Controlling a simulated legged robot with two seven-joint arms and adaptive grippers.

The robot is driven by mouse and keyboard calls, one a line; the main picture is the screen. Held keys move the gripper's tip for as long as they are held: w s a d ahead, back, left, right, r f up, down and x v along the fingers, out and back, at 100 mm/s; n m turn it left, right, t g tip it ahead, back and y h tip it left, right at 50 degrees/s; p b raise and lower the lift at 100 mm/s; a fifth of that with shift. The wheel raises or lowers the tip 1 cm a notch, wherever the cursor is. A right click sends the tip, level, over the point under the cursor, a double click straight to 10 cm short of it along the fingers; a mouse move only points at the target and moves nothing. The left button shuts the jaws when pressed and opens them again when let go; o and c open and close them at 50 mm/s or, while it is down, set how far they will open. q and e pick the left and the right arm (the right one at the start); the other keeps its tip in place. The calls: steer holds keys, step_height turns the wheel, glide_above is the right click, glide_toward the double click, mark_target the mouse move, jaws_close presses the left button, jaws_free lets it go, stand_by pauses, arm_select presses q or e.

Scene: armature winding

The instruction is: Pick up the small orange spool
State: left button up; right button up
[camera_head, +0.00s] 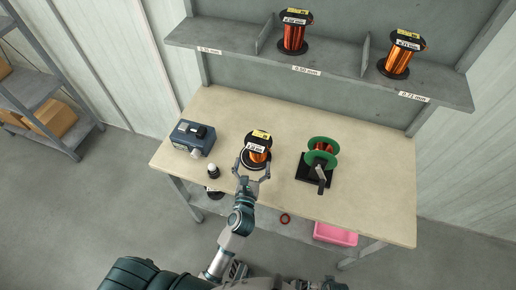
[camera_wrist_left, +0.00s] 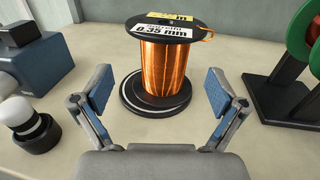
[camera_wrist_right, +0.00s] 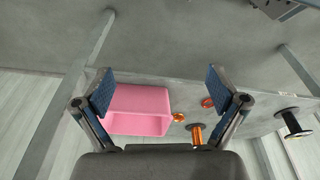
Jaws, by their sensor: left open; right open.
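A spool of orange copper wire with black flanges and a 0.35 mm label (camera_head: 257,150) stands upright on the workbench. It also shows in the left wrist view (camera_wrist_left: 165,70), on a round black base with a pale ring. My left gripper (camera_head: 253,174) is open, with its fingers at the near side of this spool, one to each side; it is not closed on it. My right gripper (camera_wrist_right: 160,88) is open and empty, facing the lower shelf. A small orange spool-like piece (camera_wrist_right: 196,134) shows there beyond its fingers.
A blue-grey device (camera_head: 192,137) and a small white-topped bottle (camera_head: 213,171) stand left of the spool. A green-flanged winder with a crank (camera_head: 320,152) stands right. Two larger spools (camera_head: 294,33) (camera_head: 401,55) sit on the upper shelf. A pink bin (camera_head: 335,235) is below.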

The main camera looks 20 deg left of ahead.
mark_target(258, 146)
arm_select(q)
steer(key=shift+w+a, duration=0.15)
steer(key=shift+w, duration=0.85)
steer(key=w, duration=0.5)
steer(key=shift+w, duration=0.25)
steer(key=shift+c, duration=1.2)
jaws_close()
steer(key=shift+r, duration=0.2)
